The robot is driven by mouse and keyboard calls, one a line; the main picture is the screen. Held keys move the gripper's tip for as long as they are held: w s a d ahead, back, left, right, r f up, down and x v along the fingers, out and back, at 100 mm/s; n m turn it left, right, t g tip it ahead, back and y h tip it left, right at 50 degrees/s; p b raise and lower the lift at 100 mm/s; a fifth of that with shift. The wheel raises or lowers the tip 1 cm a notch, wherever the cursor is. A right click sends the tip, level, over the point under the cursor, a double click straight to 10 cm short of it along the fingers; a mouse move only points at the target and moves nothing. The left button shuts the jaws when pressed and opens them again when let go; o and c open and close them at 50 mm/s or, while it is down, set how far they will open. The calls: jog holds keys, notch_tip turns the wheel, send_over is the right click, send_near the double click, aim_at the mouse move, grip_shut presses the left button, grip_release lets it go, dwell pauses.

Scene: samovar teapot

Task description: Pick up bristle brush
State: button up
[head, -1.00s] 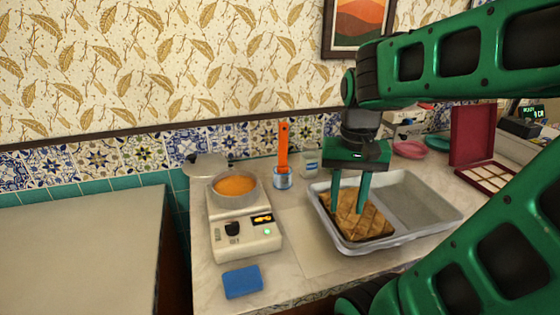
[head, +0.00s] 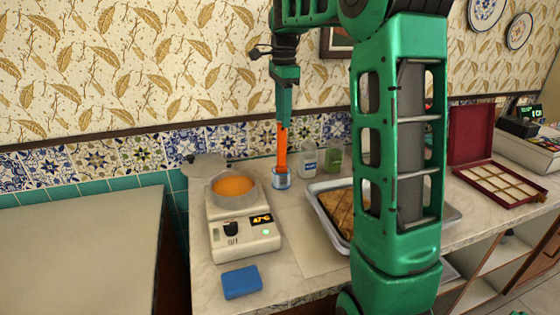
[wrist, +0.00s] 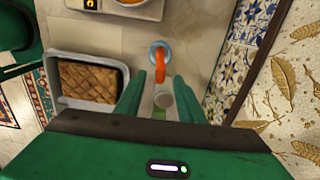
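The brush shows as an upright orange handle (head: 281,155) standing in a small blue-and-grey cup (head: 282,181) on the counter. Its lower end is hidden in the cup. My gripper (head: 283,124) points down over the handle, its fingers overlapping the handle's upper part in the head view. In the wrist view, the orange handle (wrist: 160,63) appears at the gap between my fingertips (wrist: 157,78), with the cup (wrist: 158,50) just beyond. The fingers are apart, and I see no clear contact with the handle.
A hot plate (head: 245,238) with a pot of orange liquid (head: 233,186) stands left of the cup. A blue sponge (head: 241,282) lies in front. Jars (head: 308,160) and a metal tray with brown pastry (head: 340,212) are to the right. The tiled wall is close behind.

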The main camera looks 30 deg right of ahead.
send_over(282, 166)
jog(key=f, duration=1.1)
jog(key=shift+w+d, duration=0.25)
jog(key=shift+w, duration=0.15)
grip_shut()
